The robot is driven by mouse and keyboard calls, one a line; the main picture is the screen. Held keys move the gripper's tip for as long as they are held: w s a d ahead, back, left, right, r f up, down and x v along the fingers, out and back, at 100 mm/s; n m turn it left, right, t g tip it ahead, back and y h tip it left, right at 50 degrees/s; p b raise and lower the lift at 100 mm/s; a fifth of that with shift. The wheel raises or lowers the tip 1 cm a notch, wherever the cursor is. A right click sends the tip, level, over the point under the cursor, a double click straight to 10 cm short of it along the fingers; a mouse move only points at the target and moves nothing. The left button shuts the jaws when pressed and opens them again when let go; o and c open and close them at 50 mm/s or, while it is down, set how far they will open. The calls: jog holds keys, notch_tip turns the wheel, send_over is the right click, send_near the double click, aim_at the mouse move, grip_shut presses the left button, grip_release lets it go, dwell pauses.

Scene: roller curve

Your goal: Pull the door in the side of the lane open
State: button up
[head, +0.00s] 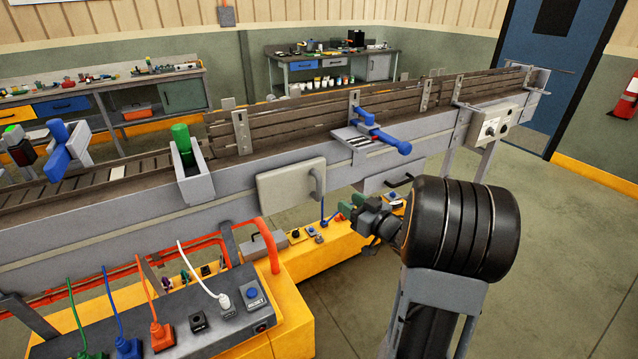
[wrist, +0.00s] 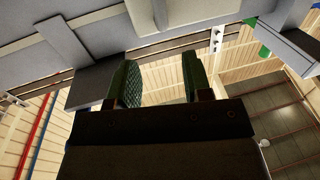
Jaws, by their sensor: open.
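The door (head: 284,198) is a pale grey panel in the near side wall of the lane (head: 232,212) in the head view. It looks shut, flush against the wall. Its grey upright handle (head: 317,184) is at the door's right edge. My gripper (head: 347,206) is to the right of the handle and a little lower, apart from it in the picture. In the wrist view my gripper (wrist: 160,82) shows two green ridged fingers spread apart with nothing between them. I cannot make out the door's handle in the wrist view.
A grey panel with a black handle (head: 400,181) is right of the door. A blue lever (head: 388,141) and a tray with a green cylinder (head: 183,146) stick out above.

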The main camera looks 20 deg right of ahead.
aim_at(321, 185)
jog(key=p+x, duration=0.2)
jog(key=x, duration=1.1)
grip_shut()
